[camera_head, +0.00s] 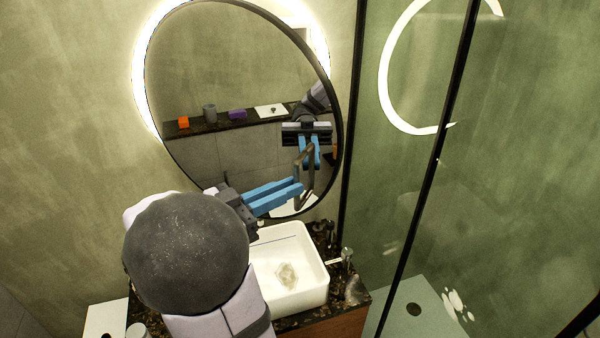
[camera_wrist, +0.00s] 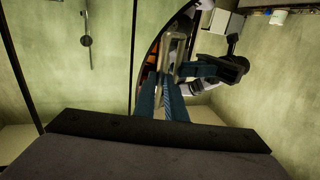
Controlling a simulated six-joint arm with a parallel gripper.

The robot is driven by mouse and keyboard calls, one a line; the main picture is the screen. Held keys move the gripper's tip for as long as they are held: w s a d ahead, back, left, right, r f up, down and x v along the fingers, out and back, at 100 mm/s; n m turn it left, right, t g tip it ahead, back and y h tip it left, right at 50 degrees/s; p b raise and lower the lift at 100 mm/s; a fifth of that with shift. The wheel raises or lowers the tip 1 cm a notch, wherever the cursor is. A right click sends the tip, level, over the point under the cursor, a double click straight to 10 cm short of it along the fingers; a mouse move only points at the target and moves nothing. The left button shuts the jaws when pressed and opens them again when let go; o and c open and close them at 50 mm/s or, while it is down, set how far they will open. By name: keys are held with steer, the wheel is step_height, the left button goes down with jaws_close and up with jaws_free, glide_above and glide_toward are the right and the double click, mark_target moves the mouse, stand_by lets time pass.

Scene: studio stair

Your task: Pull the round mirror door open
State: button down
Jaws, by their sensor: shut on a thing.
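The round mirror door (camera_head: 215,75) has a thin black rim and hangs in front of a glowing ring on the wall. It stands at an angle to the wall, with the ring showing past its left and upper right edges. My gripper (camera_head: 299,188) has blue fingers and is at the mirror's lower right. It is shut on the door's handle (camera_head: 311,180), a grey-brown bar. In the wrist view, my gripper (camera_wrist: 167,78) reaches the handle (camera_wrist: 173,52) at the mirror door's edge (camera_wrist: 148,52). The mirror also reflects my gripper and the handle. The exact finger contact is partly hidden.
A white basin (camera_head: 312,285) stands on a dark speckled counter (camera_head: 360,298) below the mirror, with a tap (camera_head: 345,258) at its right. A glass panel with a black frame (camera_head: 408,230) stands to the right. The shelf with small items seen in the mirror is a reflection.

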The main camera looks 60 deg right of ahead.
steer(key=w+p+v, duration=0.1)
steer(key=p+v, duration=0.5)
steer(key=v, duration=1.9)
steer(key=shift+p, duration=0.3)
steer(key=shift+r, duration=0.2)
steer(key=c, duration=2.2)
jaws_free()
steer(key=o, duration=0.4)
steer(key=shift+w+d+f, duration=0.1)
steer(key=shift+w+d, duration=0.15)
steer(key=shift+d, duration=0.1)
steer(key=shift+d+f, duration=0.1)
steer(key=shift+f, duration=0.05)
